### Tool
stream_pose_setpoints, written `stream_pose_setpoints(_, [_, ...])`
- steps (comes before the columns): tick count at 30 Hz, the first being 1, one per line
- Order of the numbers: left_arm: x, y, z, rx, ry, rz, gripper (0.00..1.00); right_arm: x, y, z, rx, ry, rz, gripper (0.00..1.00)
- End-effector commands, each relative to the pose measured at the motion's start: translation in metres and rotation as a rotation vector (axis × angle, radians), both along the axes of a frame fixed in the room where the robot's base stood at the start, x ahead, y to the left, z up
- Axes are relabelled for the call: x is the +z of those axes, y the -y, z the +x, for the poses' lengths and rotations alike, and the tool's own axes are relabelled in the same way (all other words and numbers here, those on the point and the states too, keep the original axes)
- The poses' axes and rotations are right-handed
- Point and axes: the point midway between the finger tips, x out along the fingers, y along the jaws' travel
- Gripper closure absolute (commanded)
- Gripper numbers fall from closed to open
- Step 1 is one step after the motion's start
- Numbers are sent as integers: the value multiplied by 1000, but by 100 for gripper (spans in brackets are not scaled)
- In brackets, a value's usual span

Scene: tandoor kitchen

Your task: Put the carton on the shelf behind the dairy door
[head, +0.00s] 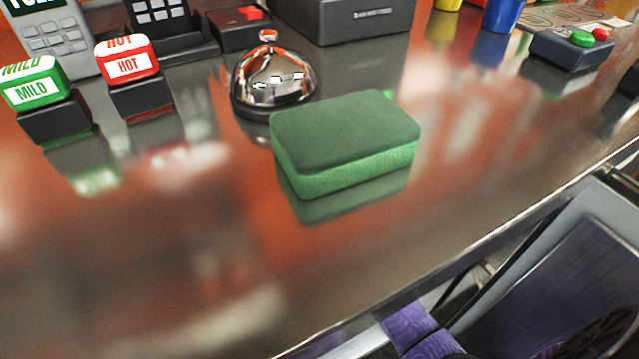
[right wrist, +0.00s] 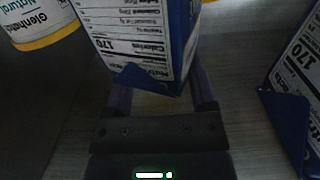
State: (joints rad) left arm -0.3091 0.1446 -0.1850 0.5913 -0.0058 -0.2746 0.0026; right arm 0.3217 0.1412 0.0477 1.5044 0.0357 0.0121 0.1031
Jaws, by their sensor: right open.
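In the right wrist view a white-and-blue carton (right wrist: 140,42) with a printed nutrition panel stands over my right gripper (right wrist: 162,98). The purple fingers are apart, one on each side of the carton's lower end. Whether they touch it cannot be told, and the fingertips are hidden behind it. A second similar carton (right wrist: 299,95) shows at the right edge, apart from the gripper. The carton and the dairy door cannot be made out in the head view. My left gripper is not in view.
A white and yellow tub (right wrist: 35,22) is at the wrist view's upper left, on a dim grey surface (right wrist: 50,110). In the head view the shiny counter (head: 180,250) holds a green sponge (head: 345,135), a bell (head: 273,80) and small button boxes (head: 130,80).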

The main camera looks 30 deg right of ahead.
Motion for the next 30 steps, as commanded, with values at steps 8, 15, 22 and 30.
stream_pose_setpoints(8, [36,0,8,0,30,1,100,8,-4,-66,0,1,0,28])
stream_pose_setpoints(15, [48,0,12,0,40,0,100,4,-6,-108,-1,0,-1,28])
stream_pose_setpoints(22, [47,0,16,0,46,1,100,1,-6,-113,-1,1,-1,28])
stream_pose_setpoints(30, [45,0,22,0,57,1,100,1,-6,-113,0,1,0,28])
